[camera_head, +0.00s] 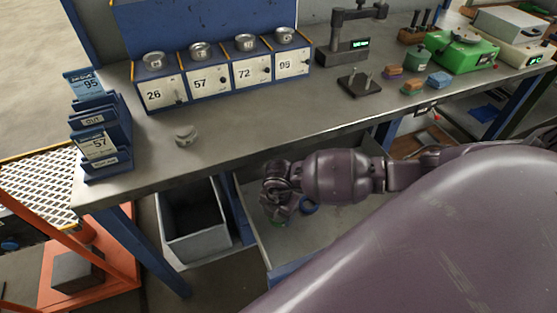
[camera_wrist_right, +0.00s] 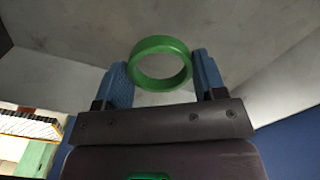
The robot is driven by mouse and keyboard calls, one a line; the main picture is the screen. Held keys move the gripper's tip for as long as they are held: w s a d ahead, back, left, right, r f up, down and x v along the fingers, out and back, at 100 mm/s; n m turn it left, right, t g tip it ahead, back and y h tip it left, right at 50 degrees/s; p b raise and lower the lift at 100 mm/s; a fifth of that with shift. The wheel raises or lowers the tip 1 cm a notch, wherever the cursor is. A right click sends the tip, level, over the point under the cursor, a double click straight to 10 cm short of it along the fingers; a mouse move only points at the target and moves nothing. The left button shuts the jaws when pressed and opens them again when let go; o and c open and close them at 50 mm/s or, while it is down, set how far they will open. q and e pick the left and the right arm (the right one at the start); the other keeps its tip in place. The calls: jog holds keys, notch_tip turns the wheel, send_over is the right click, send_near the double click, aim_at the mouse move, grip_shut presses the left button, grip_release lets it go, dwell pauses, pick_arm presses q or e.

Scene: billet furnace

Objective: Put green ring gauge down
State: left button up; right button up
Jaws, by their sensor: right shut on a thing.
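The green ring gauge (camera_wrist_right: 160,63) sits between the two blue fingertips of my right gripper (camera_wrist_right: 163,77) in the wrist view. The gripper is shut on it, and the ring's opening faces the camera. In the head view my right gripper (camera_head: 287,214) points down in front of the bench, over the open grey drawer (camera_head: 338,222). Only a small green patch of the ring shows there, below the dark gripper. Whether the ring touches the drawer floor cannot be told. My left gripper is not in view.
A grey bin (camera_head: 195,238) stands left of the drawer. On the bench (camera_head: 230,132) are numbered boxes (camera_head: 210,80), a card rack (camera_head: 97,130), a small metal part (camera_head: 186,134) and a gauge stand (camera_head: 345,45). The bench front middle is clear.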

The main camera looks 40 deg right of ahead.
aim_at(279, 219)
notch_tip(279, 219, down, 3)
jog(key=shift+r+b, duration=0.1)
jog(key=shift+b, duration=0.2)
jog(key=shift+f, duration=0.4)
jog(key=shift+r, duration=0.1)
jog(key=o, duration=1.1)
